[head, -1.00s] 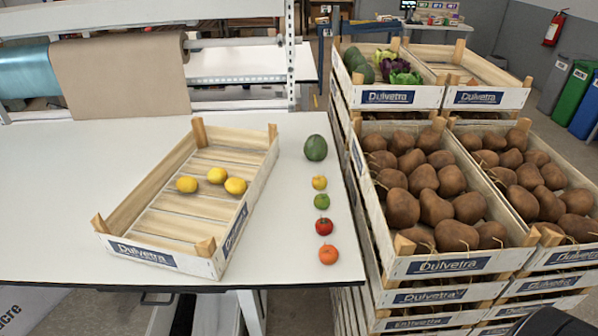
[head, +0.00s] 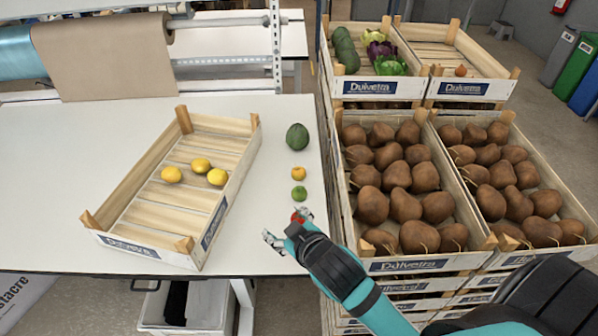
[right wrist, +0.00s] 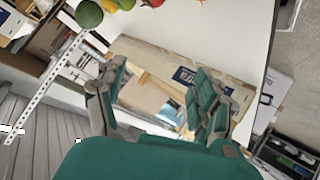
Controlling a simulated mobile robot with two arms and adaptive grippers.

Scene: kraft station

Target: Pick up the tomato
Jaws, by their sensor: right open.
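The red tomato (head: 296,218) lies on the white table (head: 60,190) near its right edge, mostly hidden behind my right gripper (head: 287,228) in the head view. The gripper is open and empty, and appears above the table close to the tomato; whether it touches cannot be told. In the right wrist view the open fingers (right wrist: 158,92) show nothing between them in grasp; the crate (right wrist: 150,53) lies beyond them. The tomato shows only as a red sliver (right wrist: 152,2) at that view's top edge. My left gripper is not in view.
A green lime (head: 299,193), an orange-yellow fruit (head: 298,173) and an avocado (head: 297,137) line up behind the tomato. A wooden crate (head: 216,212) with 3 lemons stands left. Stacked potato crates (head: 420,264) stand right of the table. The table left of the crate is clear.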

